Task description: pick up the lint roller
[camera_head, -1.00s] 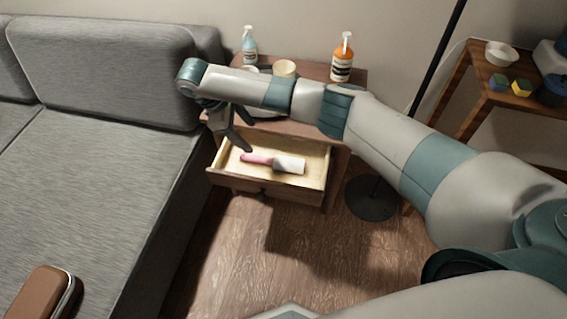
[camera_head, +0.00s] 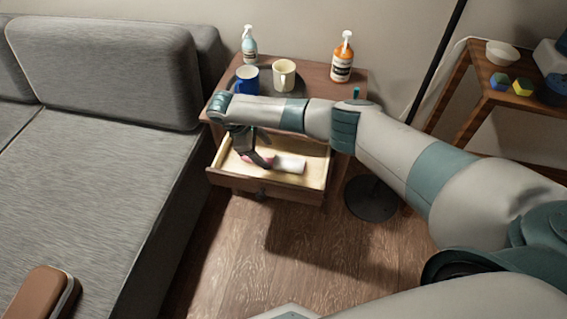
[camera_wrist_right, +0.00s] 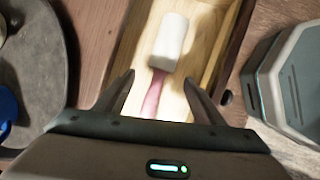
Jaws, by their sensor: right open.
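The lint roller (camera_head: 290,165) lies in the open drawer (camera_head: 316,180) of the wooden nightstand. It has a white roll and a pink handle, with the roll toward the right. My right gripper (camera_head: 253,163) reaches down into the drawer over the handle end and hides part of it. In the right wrist view, the pink handle (camera_wrist_right: 154,95) lies between the two spread fingers of my right gripper (camera_wrist_right: 157,82), and the white roll (camera_wrist_right: 171,42) is beyond the fingertips. The gripper is open and holds nothing. My left gripper is not in view.
On the nightstand top stand a blue mug (camera_head: 246,79), a cream mug (camera_head: 284,74), a light-blue spray bottle (camera_head: 249,46) and an orange bottle (camera_head: 342,60). A grey sofa (camera_head: 90,150) is at the left. A lamp base (camera_head: 371,200) stands on the floor at the right.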

